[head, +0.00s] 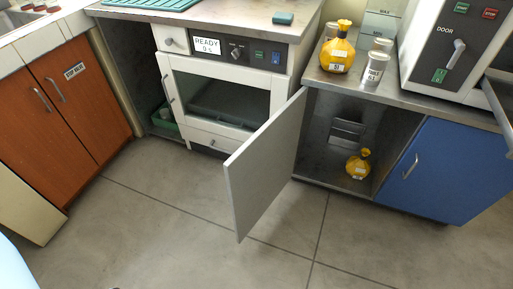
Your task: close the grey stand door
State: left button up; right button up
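The grey stand door (264,165) hangs open in the middle of the head view. It swings out from the left side of the stand's opening into the room. The open compartment (327,140) behind it shows a yellow flask (358,165) on its floor and a grey bracket-like piece at the back. No handle shows on the door face turned to me. Neither of my grippers is in view.
A blue door (445,170) right of the compartment is shut. The white incubator (220,95) stands left of the grey door. A yellow bottle (337,53) and pots stand on the counter above. The tiled floor (165,225) in front is clear.

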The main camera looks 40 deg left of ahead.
aim_at(255, 174)
jog(key=j+z, duration=0.1)
jog(key=j, duration=0.4)
jog(key=k+j+z, duration=0.1)
jog(key=j, duration=0.4)
jog(key=j+z, duration=0.1)
jog(key=j, duration=0.4)
jog(key=k+j+z, duration=0.15)
jog(key=j, duration=0.3)
jog(key=k+j, duration=0.2)
jog(key=j, duration=0.15)
jog(key=k+j, duration=0.25)
